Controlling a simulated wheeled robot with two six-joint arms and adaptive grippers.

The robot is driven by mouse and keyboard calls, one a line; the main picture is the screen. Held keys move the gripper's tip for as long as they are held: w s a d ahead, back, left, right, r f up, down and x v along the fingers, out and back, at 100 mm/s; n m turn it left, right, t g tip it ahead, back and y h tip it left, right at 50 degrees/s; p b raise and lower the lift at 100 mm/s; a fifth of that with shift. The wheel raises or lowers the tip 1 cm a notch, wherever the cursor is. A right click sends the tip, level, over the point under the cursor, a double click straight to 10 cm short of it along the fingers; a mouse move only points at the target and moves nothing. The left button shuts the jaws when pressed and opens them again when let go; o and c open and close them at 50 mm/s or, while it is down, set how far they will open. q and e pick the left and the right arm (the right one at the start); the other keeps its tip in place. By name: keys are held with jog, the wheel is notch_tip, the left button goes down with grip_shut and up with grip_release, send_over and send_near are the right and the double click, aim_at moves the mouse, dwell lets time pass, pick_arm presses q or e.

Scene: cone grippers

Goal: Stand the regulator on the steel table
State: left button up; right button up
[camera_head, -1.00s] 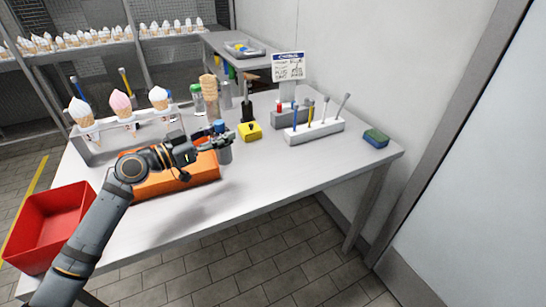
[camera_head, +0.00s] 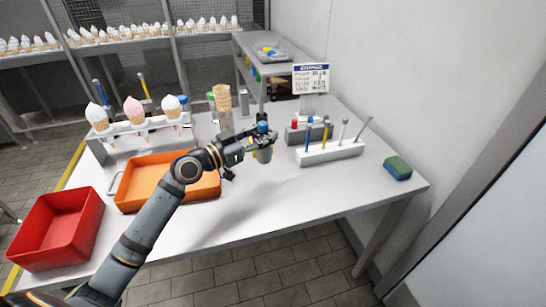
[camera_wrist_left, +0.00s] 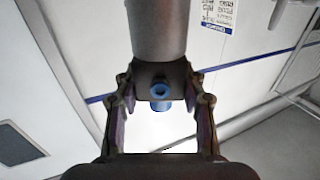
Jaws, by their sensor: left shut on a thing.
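The regulator (camera_head: 264,154), a small grey cylinder with a blue fitting on top, is in my left gripper (camera_head: 262,140). The left gripper is shut on it. In the left wrist view the grey body (camera_wrist_left: 158,30) comes down from the top between the fingers, with the blue fitting (camera_wrist_left: 158,89) below it. The regulator is over the steel table (camera_head: 340,184), left of the white tool rack. I cannot tell whether its base touches the table. My right gripper is not in view.
A white rack (camera_head: 330,152) with upright tools stands close on the right, and a green-blue sponge (camera_head: 397,168) lies farther right. An orange tray (camera_head: 135,190) and a red bin (camera_head: 55,228) are at left. A cone holder (camera_head: 145,128) stands behind. The table's front right is bare.

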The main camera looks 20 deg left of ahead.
aim_at(264, 156)
pick_arm(q)
jog(key=s+d+f, duration=0.1)
jog(key=d+f, duration=0.2)
jog(key=f, duration=0.4)
jog(key=shift+s+f+b, duration=0.25)
jog(key=shift+f+b, duration=0.05)
jog(key=shift+f, duration=0.1)
jog(key=shift+d, duration=0.1)
jog(key=shift+f+b, duration=0.55)
jog(key=shift+b, duration=0.3)
jog(key=shift+s+f, duration=0.1)
